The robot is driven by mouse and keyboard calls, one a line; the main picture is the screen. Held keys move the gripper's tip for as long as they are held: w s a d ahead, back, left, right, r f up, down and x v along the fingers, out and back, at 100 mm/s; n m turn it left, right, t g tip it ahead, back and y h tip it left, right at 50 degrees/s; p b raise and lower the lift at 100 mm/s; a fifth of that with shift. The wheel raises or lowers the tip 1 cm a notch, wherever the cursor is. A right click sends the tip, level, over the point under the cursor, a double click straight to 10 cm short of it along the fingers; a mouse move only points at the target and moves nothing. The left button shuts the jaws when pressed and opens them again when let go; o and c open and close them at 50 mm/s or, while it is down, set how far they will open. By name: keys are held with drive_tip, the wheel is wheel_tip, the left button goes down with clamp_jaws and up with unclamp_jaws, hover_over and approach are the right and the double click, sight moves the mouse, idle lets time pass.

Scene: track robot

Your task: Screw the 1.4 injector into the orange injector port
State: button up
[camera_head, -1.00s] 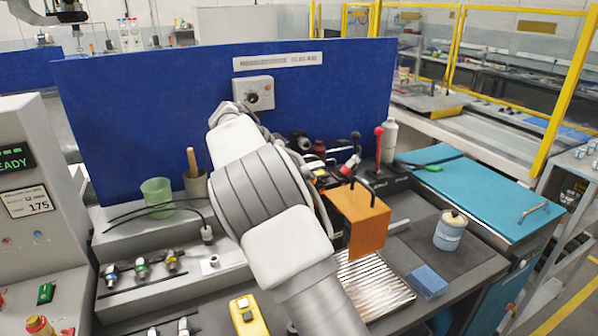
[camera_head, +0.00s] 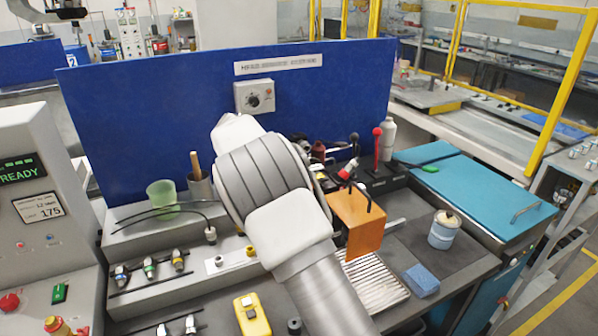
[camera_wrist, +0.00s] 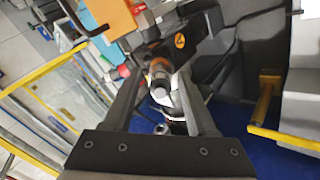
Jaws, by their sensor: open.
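My gripper (camera_wrist: 158,80) is open in the wrist view, with one dark finger on each side. Between and beyond the fingertips is a part with an orange ring (camera_wrist: 160,66) and a dark round end. I cannot tell whether it is the orange port, an injector, or both together, or whether the fingers touch it. In the head view my arm hides the gripper and this part. Injectors with dark (camera_head: 121,275), green (camera_head: 150,267) and yellow (camera_head: 178,261) rings lie on the grey rack at left. Their size markings are unreadable.
An orange block (camera_head: 357,224) stands right of my arm, above a ribbed metal tray (camera_head: 372,284). A red-knobbed lever (camera_head: 376,148), a blue-and-white jar (camera_head: 443,230) and a blue sponge (camera_head: 421,281) are further right. The blue panel (camera_head: 140,110) closes off the back.

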drive_tip(key=shift+r+n+p, duration=0.1)
drive_tip(key=shift+n+p, duration=2.35)
drive_tip(key=shift+n, duration=0.45)
drive_tip(key=shift+p, duration=0.45)
drive_tip(key=shift+n+p, duration=0.3)
drive_tip(key=shift+n, duration=0.2)
drive_tip(key=n+p, duration=0.3)
drive_tip(key=n, duration=0.1)
drive_tip(key=shift+n+p, duration=0.9)
drive_tip(key=shift+p, duration=0.1)
drive_tip(key=shift+n, duration=0.4)
drive_tip(key=n, duration=0.4)
drive_tip(key=shift+n, duration=0.3)
